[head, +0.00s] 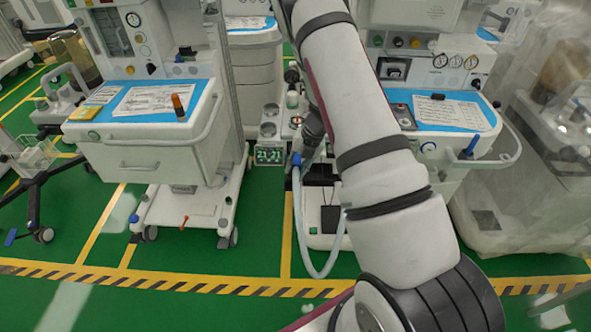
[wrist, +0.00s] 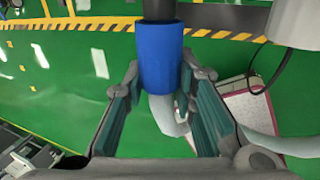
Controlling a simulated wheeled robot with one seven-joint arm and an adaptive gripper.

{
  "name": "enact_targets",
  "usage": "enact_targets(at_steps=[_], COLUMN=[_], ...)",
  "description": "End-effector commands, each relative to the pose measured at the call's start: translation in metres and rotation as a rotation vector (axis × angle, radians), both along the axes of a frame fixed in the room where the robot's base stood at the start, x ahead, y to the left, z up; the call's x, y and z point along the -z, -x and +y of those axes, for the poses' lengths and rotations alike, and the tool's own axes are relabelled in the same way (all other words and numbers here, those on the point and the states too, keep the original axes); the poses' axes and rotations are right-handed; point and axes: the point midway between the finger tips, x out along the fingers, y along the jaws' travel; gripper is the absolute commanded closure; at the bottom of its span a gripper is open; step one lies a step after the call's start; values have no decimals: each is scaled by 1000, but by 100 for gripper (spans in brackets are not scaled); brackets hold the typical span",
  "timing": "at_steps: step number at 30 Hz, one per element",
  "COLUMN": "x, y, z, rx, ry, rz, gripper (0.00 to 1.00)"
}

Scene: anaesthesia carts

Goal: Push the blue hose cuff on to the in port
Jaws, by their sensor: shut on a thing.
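The blue hose cuff (wrist: 160,58) is between the fingertips of my gripper (wrist: 162,80) in the wrist view. My gripper is shut on it. A dark cylinder (wrist: 158,10), perhaps the in port, is in line with the cuff's upper end and meets it in the picture. I cannot tell how far the cuff is over it. A pale hose (wrist: 172,118) runs from the cuff's other end. In the head view the blue cuff (head: 296,159) shows small beside my gripper (head: 304,152), and the hose (head: 305,240) hangs in a loop. No port label is readable.
A cart with a blue top (head: 150,100) stands to the left and another blue-topped cart (head: 440,112) to the right. A small monitor (head: 269,155) is close to the left of the cuff. Green floor with a yellow-black stripe (head: 150,280) is clear in front.

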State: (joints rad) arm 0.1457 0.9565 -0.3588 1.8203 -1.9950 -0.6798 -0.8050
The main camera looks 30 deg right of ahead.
Motion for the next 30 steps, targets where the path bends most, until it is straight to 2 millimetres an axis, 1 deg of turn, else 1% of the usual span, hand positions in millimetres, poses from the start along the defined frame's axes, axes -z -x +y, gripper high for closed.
enact_targets(at_steps=[25, 26, 27, 28, 29, 30], x=[0, 0, 0, 0, 0, 0], y=[-16, -16, -16, -16, -16, -15], z=[-10, -10, -10, -10, -10, -10], rx=[-1, -1, -1, -1, -1, -1], ry=[1, 1, 1, 1, 1, 1], rz=[0, 0, 0, 0, 0, 0], gripper=[98, 71, 62, 55, 52, 52])
